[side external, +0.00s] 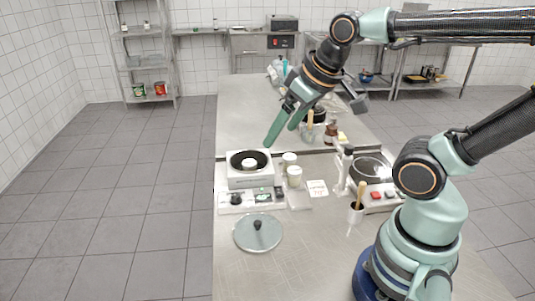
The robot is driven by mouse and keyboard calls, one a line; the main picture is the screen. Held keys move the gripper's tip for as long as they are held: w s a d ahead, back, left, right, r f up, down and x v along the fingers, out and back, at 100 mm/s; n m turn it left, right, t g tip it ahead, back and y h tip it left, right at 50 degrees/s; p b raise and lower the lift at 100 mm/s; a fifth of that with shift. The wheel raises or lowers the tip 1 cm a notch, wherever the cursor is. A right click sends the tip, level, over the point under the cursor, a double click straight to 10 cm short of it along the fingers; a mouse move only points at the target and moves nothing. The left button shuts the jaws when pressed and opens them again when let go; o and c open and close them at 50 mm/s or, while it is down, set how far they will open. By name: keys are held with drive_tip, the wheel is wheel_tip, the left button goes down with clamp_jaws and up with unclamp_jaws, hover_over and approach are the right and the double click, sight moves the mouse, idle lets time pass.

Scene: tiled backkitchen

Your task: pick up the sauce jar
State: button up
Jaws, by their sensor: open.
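Two small pale jars with light lids stand close together on the steel counter, right of the burner. The rear jar (289,159) is partly behind the front jar (294,177). I cannot tell which one is the sauce jar, as labels are too small to read. My gripper (280,136) points down to the left, with its two green fingers spread apart and nothing between them. It hangs above the counter, appearing above and behind the jars in the picture, apart from them.
A white burner unit (249,182) bears a dark pan with a small white item (249,163) in it. A glass lid (257,233) lies in front.

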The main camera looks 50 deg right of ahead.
drive_tip(key=shift+w, duration=0.1)
drive_tip(key=n+g, duration=0.6)
drive_tip(key=n, duration=1.2)
hover_over(249, 162)
wheel_tip(249, 162, down, 11)
drive_tip(key=f, duration=0.6)
drive_tip(key=shift+a+f, duration=0.25)
drive_tip(key=shift+d+f, duration=0.2)
drive_tip(key=shift+f, duration=2.35)
clamp_jaws()
drive_tip(key=shift+r, duration=0.1)
